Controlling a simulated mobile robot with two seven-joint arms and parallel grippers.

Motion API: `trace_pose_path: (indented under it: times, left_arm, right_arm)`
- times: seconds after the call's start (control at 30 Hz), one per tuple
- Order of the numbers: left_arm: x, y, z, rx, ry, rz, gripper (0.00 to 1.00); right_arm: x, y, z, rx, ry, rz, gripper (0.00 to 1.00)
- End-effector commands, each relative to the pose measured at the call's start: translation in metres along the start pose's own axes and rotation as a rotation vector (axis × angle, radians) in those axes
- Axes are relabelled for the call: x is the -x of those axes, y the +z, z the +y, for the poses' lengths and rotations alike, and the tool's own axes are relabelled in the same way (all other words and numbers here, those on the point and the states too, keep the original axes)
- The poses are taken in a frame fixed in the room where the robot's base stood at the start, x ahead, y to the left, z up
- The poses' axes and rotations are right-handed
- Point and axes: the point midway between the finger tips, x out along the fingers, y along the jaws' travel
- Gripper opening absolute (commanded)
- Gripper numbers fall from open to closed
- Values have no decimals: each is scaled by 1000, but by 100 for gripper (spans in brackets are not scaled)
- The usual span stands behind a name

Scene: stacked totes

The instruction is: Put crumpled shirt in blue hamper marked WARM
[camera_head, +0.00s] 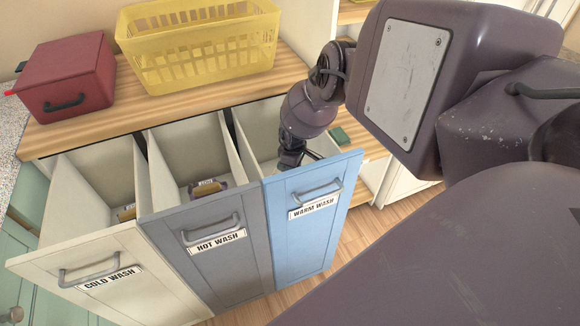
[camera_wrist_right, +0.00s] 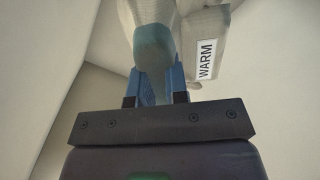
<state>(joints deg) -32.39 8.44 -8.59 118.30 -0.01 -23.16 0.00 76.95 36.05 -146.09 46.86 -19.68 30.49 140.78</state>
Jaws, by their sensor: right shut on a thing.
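The blue hamper marked WARM WASH (camera_head: 312,222) is pulled out at the right end of a row of three. My right arm reaches down into it, with the right gripper (camera_head: 291,160) below the rim level, inside the bin. In the right wrist view the gripper's blue fingers (camera_wrist_right: 155,82) are shut on a pale, teal-patched bundle that looks like the crumpled shirt (camera_wrist_right: 153,45). A white WARM label (camera_wrist_right: 205,60) shows beside it, on a pale surface. In the head view the shirt cannot be made out. My left gripper is not in view.
The grey HOT WASH hamper (camera_head: 218,262) and cream COLD WASH hamper (camera_head: 105,268) stand open to the left, with small items inside. A yellow basket (camera_head: 200,60) and red box (camera_head: 68,85) sit on the wooden counter behind. A small green object (camera_head: 339,136) lies right of the blue hamper.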

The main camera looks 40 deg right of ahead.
Motion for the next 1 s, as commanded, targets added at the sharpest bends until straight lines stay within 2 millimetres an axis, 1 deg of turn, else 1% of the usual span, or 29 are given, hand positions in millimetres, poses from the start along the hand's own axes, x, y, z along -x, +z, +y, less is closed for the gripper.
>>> trace_pose_path:
  times: [0.03,0.1,0.2,0.3,0.47,0.57,0.8,0.9,1.0]
  left_arm:
    - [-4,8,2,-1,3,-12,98]
    - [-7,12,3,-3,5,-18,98]
    - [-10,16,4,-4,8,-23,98]
    - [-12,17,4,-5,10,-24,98]
    - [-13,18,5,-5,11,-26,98]
    - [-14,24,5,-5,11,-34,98]
    - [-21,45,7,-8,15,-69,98]
    - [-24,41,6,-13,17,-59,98]
    - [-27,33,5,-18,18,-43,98]
  right_arm:
    - [-21,3,-2,0,-5,-8,0]
    - [-35,3,-1,0,-5,-8,0]
    - [-51,2,-1,1,-4,-7,0]
    - [-60,1,-1,1,-3,-4,0]
    - [-64,0,0,1,0,0,0]
    - [-72,0,0,1,-1,-1,0]
    - [-114,3,-2,2,-5,-8,0]
    - [-122,2,-1,2,-3,-6,0]
    - [-120,0,0,2,0,-1,0]
